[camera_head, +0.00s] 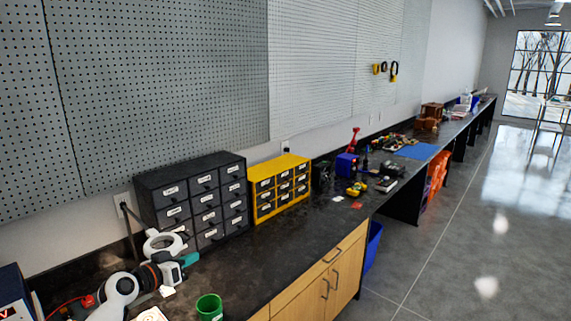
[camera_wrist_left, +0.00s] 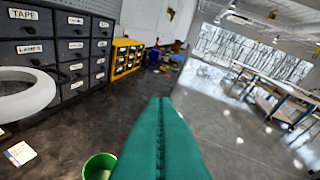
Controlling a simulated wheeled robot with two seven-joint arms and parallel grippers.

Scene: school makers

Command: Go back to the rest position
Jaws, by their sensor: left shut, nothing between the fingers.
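My left gripper (camera_head: 189,259) reaches in over the near end of the dark workbench (camera_head: 250,250). Its teal fingers are pressed together, with nothing between them. In the left wrist view the shut fingers (camera_wrist_left: 161,125) point forward along the bench. A green cup (camera_head: 209,307) stands on the bench just below and right of the gripper, apart from it; it also shows in the left wrist view (camera_wrist_left: 99,167). My right gripper is in neither view.
A white ring-shaped lamp (camera_head: 165,232) is close beside my left wrist. A black drawer cabinet (camera_head: 188,207) and a yellow one (camera_head: 280,168) stand against the wall. Tools lie farther along. Open floor (camera_head: 450,230) is to the right.

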